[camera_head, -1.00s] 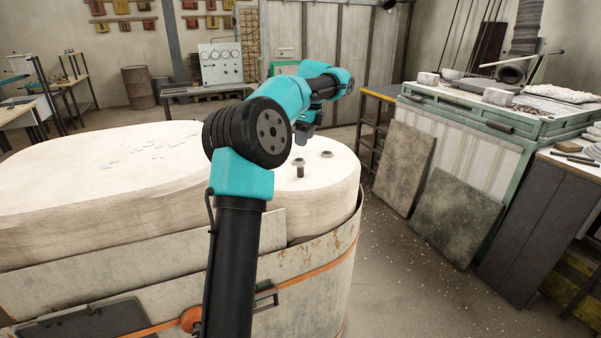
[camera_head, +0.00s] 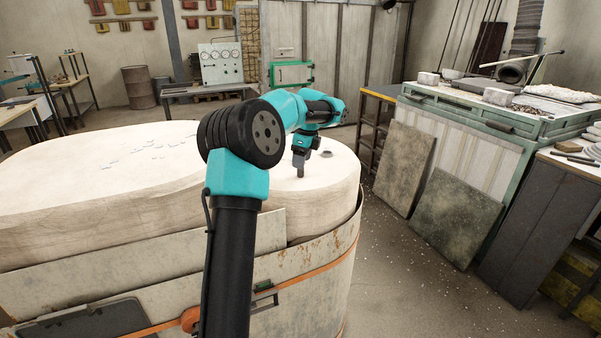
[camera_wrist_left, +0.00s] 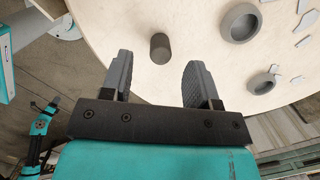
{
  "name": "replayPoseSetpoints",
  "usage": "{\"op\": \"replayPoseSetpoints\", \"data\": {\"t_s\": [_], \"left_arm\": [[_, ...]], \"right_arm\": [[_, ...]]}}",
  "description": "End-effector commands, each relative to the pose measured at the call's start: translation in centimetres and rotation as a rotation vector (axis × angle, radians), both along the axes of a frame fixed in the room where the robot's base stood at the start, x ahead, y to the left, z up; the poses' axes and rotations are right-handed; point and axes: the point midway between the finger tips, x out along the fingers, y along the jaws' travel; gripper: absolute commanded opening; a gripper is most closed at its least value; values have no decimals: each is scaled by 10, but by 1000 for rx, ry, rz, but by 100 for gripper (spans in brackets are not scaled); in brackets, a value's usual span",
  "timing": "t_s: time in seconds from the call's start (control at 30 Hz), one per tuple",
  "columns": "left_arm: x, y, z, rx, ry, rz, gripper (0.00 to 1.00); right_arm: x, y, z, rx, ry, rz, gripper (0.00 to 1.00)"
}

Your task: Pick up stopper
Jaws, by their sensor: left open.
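My left gripper (camera_head: 300,168) points down over the near right part of the pale round-ended block (camera_head: 334,190). In the left wrist view the gripper (camera_wrist_left: 157,62) is open, its two grey fingers apart. A short dark cylinder, probably the stopper (camera_wrist_left: 160,46), shows in the gap between the fingertips, apart from both. I cannot tell how far the fingertips are above or beside it. In the head view the gripper hides it. My right gripper is not in view.
Two grey round sockets or rings (camera_wrist_left: 240,22) (camera_wrist_left: 262,82) lie right of the cylinder in the wrist view. Thin pale flakes (camera_head: 160,147) are scattered on the block. The bench (camera_head: 490,115) at right and the floor stand apart from the arm.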

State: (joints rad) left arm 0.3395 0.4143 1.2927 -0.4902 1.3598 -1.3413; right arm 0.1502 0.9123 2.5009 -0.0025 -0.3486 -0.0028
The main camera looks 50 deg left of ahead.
Motion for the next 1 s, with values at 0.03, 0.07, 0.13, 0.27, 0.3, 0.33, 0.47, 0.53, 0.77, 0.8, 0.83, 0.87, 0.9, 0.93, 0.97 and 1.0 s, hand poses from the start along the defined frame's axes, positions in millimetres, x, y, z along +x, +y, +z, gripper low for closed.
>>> {"op": "replayPoseSetpoints", "data": {"t_s": [0.03,0.07,0.13,0.27,0.3,0.33,0.47,0.53,0.77,0.8,0.83,0.87,0.9,0.93,0.97,1.0], "left_arm": [[0,1,-8,-1,2,0,55],[0,1,-12,0,3,0,55],[-1,3,-21,0,1,0,55],[-1,4,-30,0,-1,0,55],[-1,4,-31,1,-2,0,55],[-1,4,-31,1,-2,0,55],[-1,4,-31,1,-2,0,55],[-1,4,-31,1,-2,0,55],[-1,4,-31,1,-2,0,54],[-1,4,-31,1,-2,0,50],[-1,4,-31,1,-2,0,47],[-1,4,-31,1,-2,0,44],[-1,4,-31,0,-1,0,41],[-1,4,-31,0,-1,0,38],[-1,4,-31,0,-1,0,35],[-1,4,-31,0,-1,0,31]], "right_arm": [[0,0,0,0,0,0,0],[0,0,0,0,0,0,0],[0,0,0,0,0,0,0],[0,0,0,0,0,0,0],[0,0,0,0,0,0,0],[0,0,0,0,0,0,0],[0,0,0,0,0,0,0],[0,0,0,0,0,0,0],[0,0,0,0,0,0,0],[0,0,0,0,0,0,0],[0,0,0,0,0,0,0],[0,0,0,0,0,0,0],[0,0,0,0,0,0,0],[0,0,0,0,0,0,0],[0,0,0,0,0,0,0],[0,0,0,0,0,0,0]]}}
